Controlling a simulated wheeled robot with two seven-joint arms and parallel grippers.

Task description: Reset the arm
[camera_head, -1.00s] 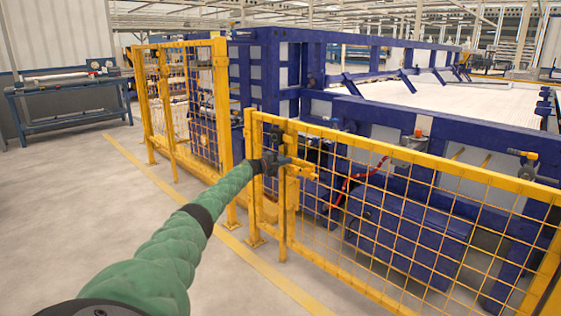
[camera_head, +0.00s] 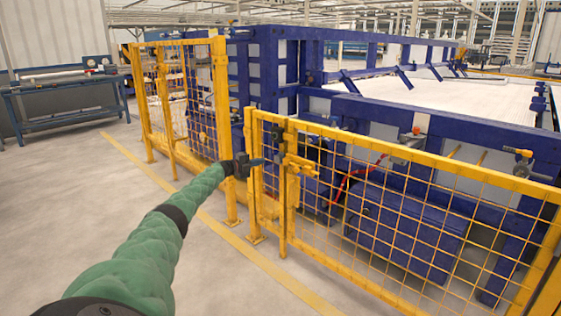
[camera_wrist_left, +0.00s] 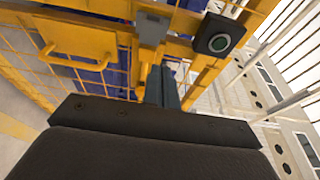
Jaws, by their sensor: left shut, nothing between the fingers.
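My left arm, in a green sleeve, reaches in from the lower left of the head view. Its dark gripper (camera_head: 256,163) is small there, near the post of the yellow mesh fence gate (camera_head: 400,190) and its yellow latch (camera_head: 298,165). In the left wrist view the gripper fingers (camera_wrist_left: 162,85) are together with nothing between them. I cannot tell whether the gripper touches the fence. My right gripper is in neither view.
A second yellow fence section (camera_head: 185,100) stands to the left of the gate. Blue machinery (camera_head: 410,220) fills the space behind the fence. A blue workbench (camera_head: 65,100) stands at the far left. The grey floor left of the yellow line (camera_head: 270,268) is clear.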

